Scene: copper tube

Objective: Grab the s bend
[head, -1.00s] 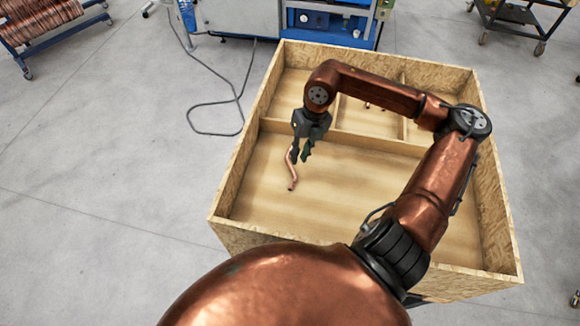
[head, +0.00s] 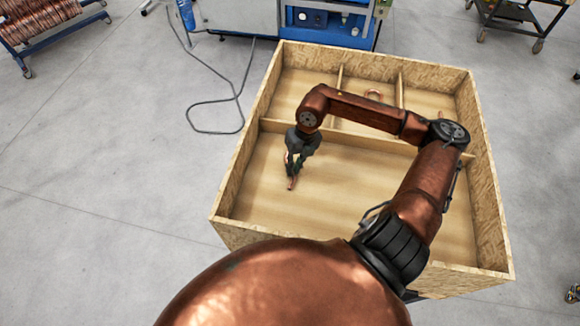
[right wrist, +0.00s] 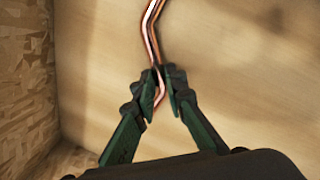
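The s bend (head: 292,183) is a thin, bent copper tube in the large front compartment of the wooden crate, near its left side. My right gripper (head: 294,171) is over it from above and hides most of it in the head view. In the right wrist view, the s bend (right wrist: 152,35) runs from the top edge down between the fingertips of the right gripper (right wrist: 162,95). The fingers are close together on both sides of the tube and look shut on it. It appears to be at the crate floor; any lift cannot be told. My left gripper is not in view.
The crate (head: 222,222) has high chipboard walls and smaller compartments at the back, one holding a copper ring (head: 373,94). In the wrist view, the crate wall (right wrist: 25,70) is close on the left. The front compartment floor is otherwise clear.

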